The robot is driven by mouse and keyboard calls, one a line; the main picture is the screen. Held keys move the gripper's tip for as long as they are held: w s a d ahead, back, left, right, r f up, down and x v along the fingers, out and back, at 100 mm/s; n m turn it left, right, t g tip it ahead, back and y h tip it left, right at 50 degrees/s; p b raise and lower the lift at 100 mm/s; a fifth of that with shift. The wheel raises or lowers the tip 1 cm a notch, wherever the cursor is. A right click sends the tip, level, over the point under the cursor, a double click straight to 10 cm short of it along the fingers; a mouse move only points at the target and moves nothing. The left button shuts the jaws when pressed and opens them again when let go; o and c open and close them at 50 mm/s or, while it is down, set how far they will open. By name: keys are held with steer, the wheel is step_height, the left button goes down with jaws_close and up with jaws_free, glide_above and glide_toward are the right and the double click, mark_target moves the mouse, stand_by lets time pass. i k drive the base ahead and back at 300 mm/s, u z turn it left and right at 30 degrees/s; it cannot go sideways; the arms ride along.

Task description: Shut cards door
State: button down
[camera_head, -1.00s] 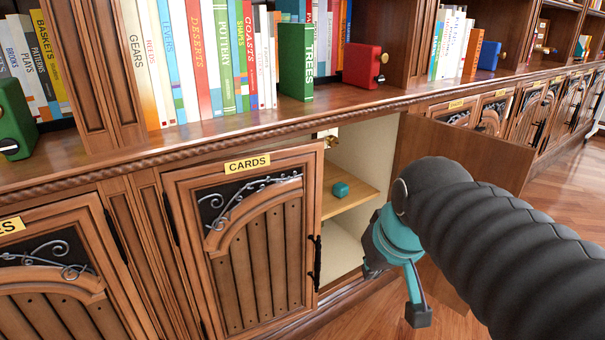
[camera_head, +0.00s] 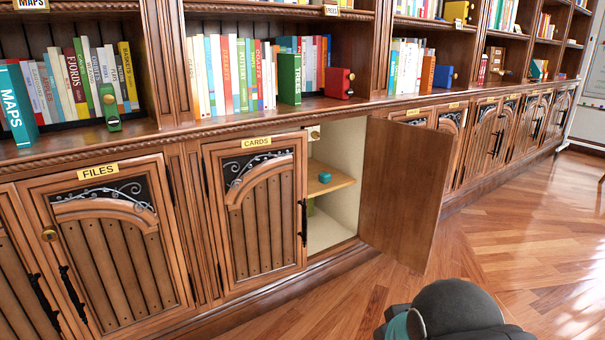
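The cards cabinet bears a yellow CARDS label (camera_head: 256,142). Its left door (camera_head: 257,215) is shut, with a dark handle (camera_head: 304,222) at its right edge. Its right door (camera_head: 407,190) stands wide open, swung out to the right with a plain wood face showing. Inside the open half are a wooden shelf (camera_head: 330,186) and a small teal block (camera_head: 325,177) on it. My arm shows at the bottom right, low and apart from the door. A bit of teal at its left side shows, but my gripper's fingers are out of the frame.
The files cabinet (camera_head: 100,240) is shut at the left. Books and a red box (camera_head: 339,83) sit on the shelf above. More shut cabinets (camera_head: 500,130) run off to the right. The wooden floor (camera_head: 510,240) right of the open door is clear.

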mark_target(256, 187)
steer(key=u, duration=0.7)
steer(key=i, duration=1)
steer(key=z, duration=0.55)
steer(key=i, duration=0.45)
steer(key=z, duration=0.4)
